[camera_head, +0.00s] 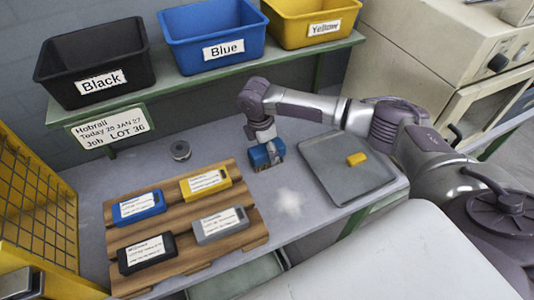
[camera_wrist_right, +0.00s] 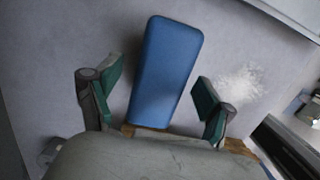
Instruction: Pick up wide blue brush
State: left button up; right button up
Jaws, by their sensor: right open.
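The wide blue brush (camera_head: 259,157) lies on the grey bench between the wooden rack and the grey tray, partly hidden under my right gripper (camera_head: 266,148). In the right wrist view a blue block-shaped body, the brush (camera_wrist_right: 166,70), lies between the two green-padded fingers of my right gripper (camera_wrist_right: 153,98). The gripper is open, with a visible gap between each finger and the brush. The brush's lower end is hidden behind the gripper's body. My left gripper is not in view.
A grey tray (camera_head: 325,175) with a yellow block (camera_head: 356,159) is to the right. A wooden rack (camera_head: 185,222) holds several labelled cases. A dark round item (camera_head: 180,150) stands behind it. Black (camera_head: 92,62), blue (camera_head: 211,35) and yellow (camera_head: 309,20) bins sit on the shelf. White powder (camera_head: 290,201) lies on the bench.

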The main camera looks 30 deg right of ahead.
jog(key=shift+f+p, duration=0.25)
jog(key=shift+p, duration=0.05)
dwell(0.6)
jog(key=c, duration=1.3)
jog(key=shift+r+b, duration=0.1)
jog(key=shift+b, duration=0.25)
notch_tip(320, 180, up, 4)
jog(key=shift+w+b, duration=0.1)
jog(key=shift+b, duration=0.35)
jog(key=s+d+r, duration=0.1)
jog(key=s+r, duration=0.1)
jog(key=s, duration=0.1)
jog(key=s+d+r, duration=0.1)
jog(key=s+r, duration=0.2)
jog(key=s, duration=0.1)
jog(key=s+d+r+b, duration=0.1)
jog(key=s+r, duration=0.1)
jog(key=s, duration=0.2)
jog(key=shift+s+d+r, duration=0.15)
jog(key=shift+d+r, duration=0.05)
jog(key=shift+d, duration=0.2)
